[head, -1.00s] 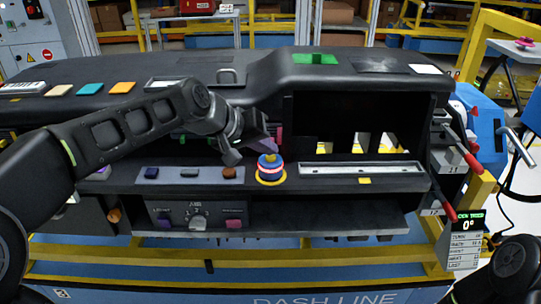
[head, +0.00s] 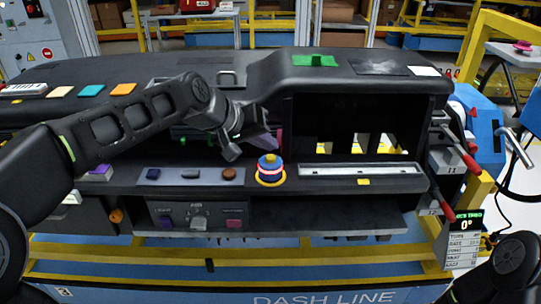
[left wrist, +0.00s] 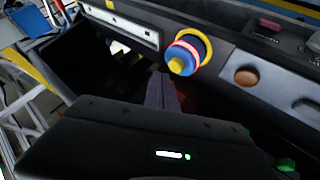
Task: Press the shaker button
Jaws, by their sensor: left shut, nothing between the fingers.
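A round blue button with a yellow centre, a red band and a yellow ring at its base (head: 270,172) stands on the dashboard's front ledge, left of the open bay. I take it to be the shaker button. It also shows in the left wrist view (left wrist: 184,58). My left gripper (head: 272,143) is shut and empty, with purplish fingertips just above and behind the button in the head view. In the left wrist view the fingertips (left wrist: 162,90) are just below and left of the button, apparently apart from it. My right gripper is out of view.
A brown oval button (head: 229,173) and other controls lie left on the same ledge. A long light strip (head: 360,169) lies right. Below is a panel with a knob (head: 198,222). Levers with red handles (head: 468,160) stand at the right end.

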